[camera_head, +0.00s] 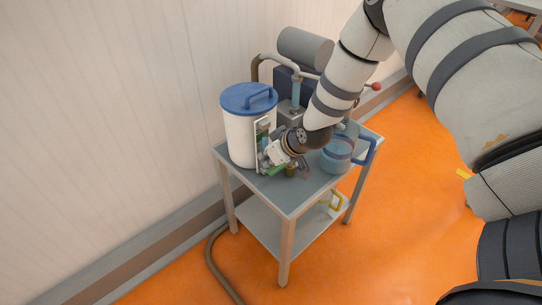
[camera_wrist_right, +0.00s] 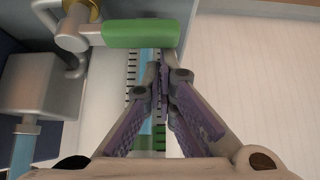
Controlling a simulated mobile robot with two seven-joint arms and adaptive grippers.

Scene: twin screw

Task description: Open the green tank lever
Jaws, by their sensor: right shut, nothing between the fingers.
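The green lever (camera_wrist_right: 140,33) shows in the right wrist view as a green handle lying crosswise at the top, attached on its left to a pale metal fitting (camera_wrist_right: 75,28). My right gripper (camera_wrist_right: 163,68) is shut with nothing in it. Its fingertips are just below the right part of the green handle in that view; I cannot tell whether they touch it. In the head view my right gripper (camera_head: 266,158) is beside the white tank (camera_head: 240,135) with the blue lid, near a small green piece (camera_head: 278,170). My left gripper is not in view.
The equipment stands on a grey two-shelf cart (camera_head: 290,205). A blue pitcher (camera_head: 337,156) is to the right of my right gripper, and a grey cylinder (camera_head: 304,47) is behind. A white scale strip (camera_wrist_right: 145,95) is behind the fingers.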

